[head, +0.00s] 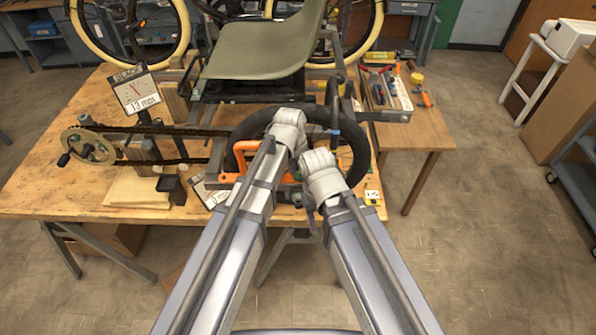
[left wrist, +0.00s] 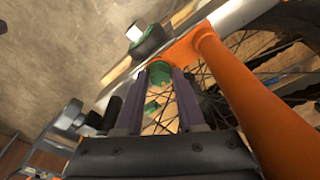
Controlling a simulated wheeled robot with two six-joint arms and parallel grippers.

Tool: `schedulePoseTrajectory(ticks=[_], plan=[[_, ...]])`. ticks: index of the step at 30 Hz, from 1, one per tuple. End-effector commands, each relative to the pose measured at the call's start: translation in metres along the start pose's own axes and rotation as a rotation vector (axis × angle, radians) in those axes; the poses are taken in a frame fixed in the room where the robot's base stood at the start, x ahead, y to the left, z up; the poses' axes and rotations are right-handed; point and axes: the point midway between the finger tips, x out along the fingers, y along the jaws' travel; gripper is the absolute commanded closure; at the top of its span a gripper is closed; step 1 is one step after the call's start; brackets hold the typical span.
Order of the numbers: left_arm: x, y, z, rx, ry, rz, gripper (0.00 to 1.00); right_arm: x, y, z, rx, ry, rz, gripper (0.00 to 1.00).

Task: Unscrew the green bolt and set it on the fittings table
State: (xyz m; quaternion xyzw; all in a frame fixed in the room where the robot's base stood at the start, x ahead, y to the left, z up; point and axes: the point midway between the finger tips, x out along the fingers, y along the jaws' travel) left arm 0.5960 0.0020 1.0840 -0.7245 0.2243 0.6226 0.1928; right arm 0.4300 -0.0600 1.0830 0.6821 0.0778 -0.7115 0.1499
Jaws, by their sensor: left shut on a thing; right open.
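A green bolt head (left wrist: 160,72) shows in the left wrist view beside an orange bracket-like part (left wrist: 205,45). My left gripper (left wrist: 160,80) has its two dark fingers on either side of the bolt head and is shut on it. Its fingertips are hidden by the wrist in the head view. My right gripper (head: 312,200) is lower, near the bench's front edge beside the wheel; it is open, with its fingers mostly hidden. A small wooden side table (head: 432,130) at the right may be the fittings table; no label confirms it.
A black tyre (head: 358,150) surrounds the work area. The workbench (head: 60,195) holds a crank with chain (head: 88,146) and a "13 mm" sign (head: 138,92).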

Motion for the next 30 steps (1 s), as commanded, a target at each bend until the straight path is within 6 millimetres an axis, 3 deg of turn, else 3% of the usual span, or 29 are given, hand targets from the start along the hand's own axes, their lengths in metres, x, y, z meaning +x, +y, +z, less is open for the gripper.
schedulePoseTrajectory(ticks=[15,26,27,30], plan=[[0.0005,0.0022,-0.0005,-0.625,-0.001,-0.096,1.00,0.0003,0.0000,0.0000,0.000,0.000,0.000,0.50],[0.0006,0.0023,0.0002,-0.694,-0.002,-0.105,1.00,0.0005,-0.0001,0.0000,0.000,0.000,0.000,0.50],[0.0006,0.0023,0.0002,-0.693,-0.002,-0.105,0.58,0.0005,-0.0001,0.0000,0.000,0.000,0.000,0.50],[0.0005,0.0022,0.0001,-0.693,-0.002,-0.105,0.47,0.0005,0.0000,0.0000,0.000,0.000,0.000,0.50]])
